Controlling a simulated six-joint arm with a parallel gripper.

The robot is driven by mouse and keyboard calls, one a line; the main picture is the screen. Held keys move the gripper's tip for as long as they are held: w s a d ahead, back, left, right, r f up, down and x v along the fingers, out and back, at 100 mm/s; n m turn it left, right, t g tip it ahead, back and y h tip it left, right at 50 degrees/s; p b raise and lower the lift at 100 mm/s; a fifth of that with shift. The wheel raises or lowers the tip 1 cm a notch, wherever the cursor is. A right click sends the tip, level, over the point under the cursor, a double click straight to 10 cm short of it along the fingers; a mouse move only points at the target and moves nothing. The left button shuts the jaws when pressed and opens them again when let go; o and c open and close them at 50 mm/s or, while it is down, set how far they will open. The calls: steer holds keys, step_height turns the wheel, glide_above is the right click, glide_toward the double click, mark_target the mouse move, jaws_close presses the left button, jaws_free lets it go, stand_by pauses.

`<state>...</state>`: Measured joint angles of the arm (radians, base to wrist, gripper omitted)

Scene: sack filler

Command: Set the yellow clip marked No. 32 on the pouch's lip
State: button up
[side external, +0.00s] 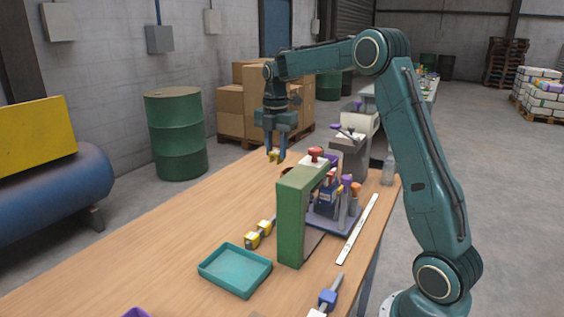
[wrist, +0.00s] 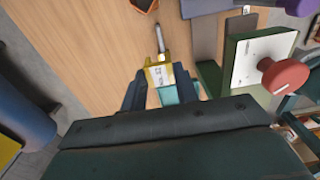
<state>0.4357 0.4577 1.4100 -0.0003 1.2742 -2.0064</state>
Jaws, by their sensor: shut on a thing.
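My gripper (side external: 276,150) is shut on a yellow clip (side external: 274,156) and holds it in the air above the table, behind the green stand. In the wrist view the clip (wrist: 159,76) sits between the two fingers (wrist: 160,92), with a white label facing the camera and a grey metal rod pointing away. The label's print is too small to read surely. Two more yellow clips with white labels (side external: 252,240) (side external: 265,227) lie on the table left of the green stand. I cannot make out the pouch for certain.
The green stand (side external: 293,215) has a red knob (side external: 316,151). A teal tray (side external: 235,270) and a blue clip (side external: 327,298) lie nearer the front. The table left of my gripper is clear.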

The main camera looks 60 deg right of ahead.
steer(key=s+d, duration=0.8)
steer(key=d, duration=0.1)
steer(key=s+d, duration=0.4)
steer(key=d, duration=0.1)
steer(key=shift+f, duration=0.3)
steer(key=shift+f, duration=0.25)
steer(key=shift+f, duration=1.7)
steer(key=shift+f, duration=1.45)
steer(key=o, duration=1)
